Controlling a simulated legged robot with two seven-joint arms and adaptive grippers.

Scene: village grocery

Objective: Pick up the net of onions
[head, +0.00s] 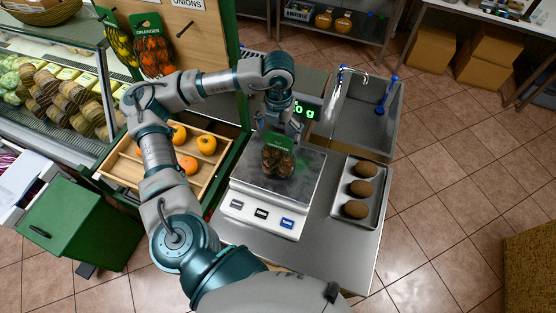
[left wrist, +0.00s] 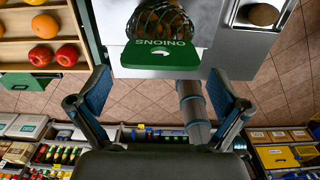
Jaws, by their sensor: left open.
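The net of onions (head: 278,162), a dark net with a green label at its top, stands on the plate of the weighing scale (head: 240,182) in the head view. In the left wrist view the net (left wrist: 160,20) is at the top centre, its green ONIONS label (left wrist: 160,60) towards me. My left gripper (head: 282,127) is right above the label, pointing down. Its fingers (left wrist: 160,90) are open and wide apart, with the label just beyond them and nothing held. My right gripper is not in view.
A tray (head: 336,195) with several brown round items is right of the scale. A wooden crate (head: 152,190) of fruit is left. Behind are a lit green display (head: 304,112) and a sink (head: 352,112). Orange nets (head: 154,55) hang at upper left.

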